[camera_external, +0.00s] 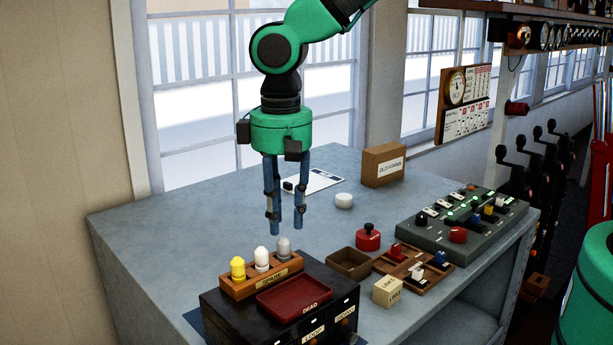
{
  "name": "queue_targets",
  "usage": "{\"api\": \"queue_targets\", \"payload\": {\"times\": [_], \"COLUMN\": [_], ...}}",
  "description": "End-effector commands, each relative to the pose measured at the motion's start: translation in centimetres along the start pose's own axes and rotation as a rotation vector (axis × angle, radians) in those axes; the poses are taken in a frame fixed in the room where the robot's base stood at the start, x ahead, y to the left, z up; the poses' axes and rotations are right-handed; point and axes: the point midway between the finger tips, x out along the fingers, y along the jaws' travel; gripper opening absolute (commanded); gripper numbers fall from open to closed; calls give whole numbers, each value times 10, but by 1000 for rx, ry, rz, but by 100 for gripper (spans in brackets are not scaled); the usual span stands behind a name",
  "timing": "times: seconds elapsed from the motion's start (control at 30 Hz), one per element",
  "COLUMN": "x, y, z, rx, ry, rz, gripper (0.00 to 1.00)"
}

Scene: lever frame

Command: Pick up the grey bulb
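The grey bulb (284,247) stands upright at the right end of a wooden rack (262,283) labelled "SPARE". A white bulb (261,259) and a yellow bulb (238,268) stand to its left in the same rack. The rack sits on a dark drawer cabinet (233,325). My gripper (286,226) points down with its two blue fingers apart and nothing visible between them. Its fingertips appear just above the grey bulb in the picture; I cannot tell the exact depth between them.
A red tray (293,302) marked "DEAD" lies beside the rack. A cardboard box (383,164) is at the back. The table's left part is clear.

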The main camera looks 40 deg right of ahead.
Motion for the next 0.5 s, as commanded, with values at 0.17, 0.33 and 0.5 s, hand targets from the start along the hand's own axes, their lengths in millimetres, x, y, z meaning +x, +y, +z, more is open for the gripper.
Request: {"api": "queue_targets", "payload": {"times": [0.17, 0.33, 0.5], "x": [1, 1, 10], "y": [0, 0, 0], "z": [0, 0, 0], "rx": [0, 0, 0], "ry": [1, 1, -1], "rz": [0, 0, 0], "gripper": [28, 28, 28]}}
